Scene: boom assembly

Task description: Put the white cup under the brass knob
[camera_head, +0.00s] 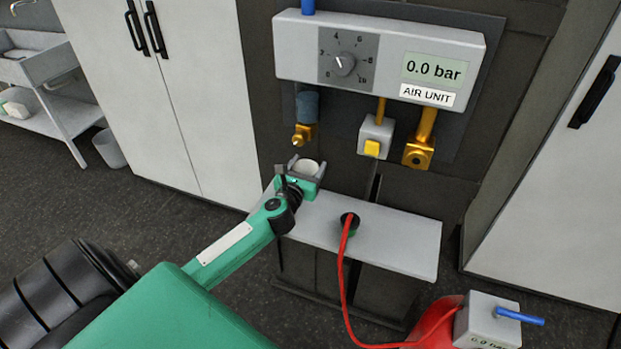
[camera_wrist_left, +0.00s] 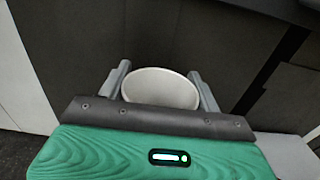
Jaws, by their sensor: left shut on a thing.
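The white cup (camera_head: 306,167) is held upright in my left gripper (camera_head: 304,170), just below and slightly right of a brass knob (camera_head: 301,135) in the head view. The knob hangs under a blue-grey cylinder on the air unit. Whether the cup is directly beneath it in depth is hard to tell. In the left wrist view, the white cup (camera_wrist_left: 160,88) sits between the two grey fingers of my left gripper (camera_wrist_left: 162,90), its open rim showing. My right gripper is not in view.
The air unit (camera_head: 375,55) has a dial, a 0.0 bar display, a yellow button (camera_head: 372,148) and a second brass fitting (camera_head: 418,153). Below is a grey shelf (camera_head: 400,240) with a red hose (camera_head: 344,260) plugged in. White cabinets (camera_head: 205,90) stand at both sides.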

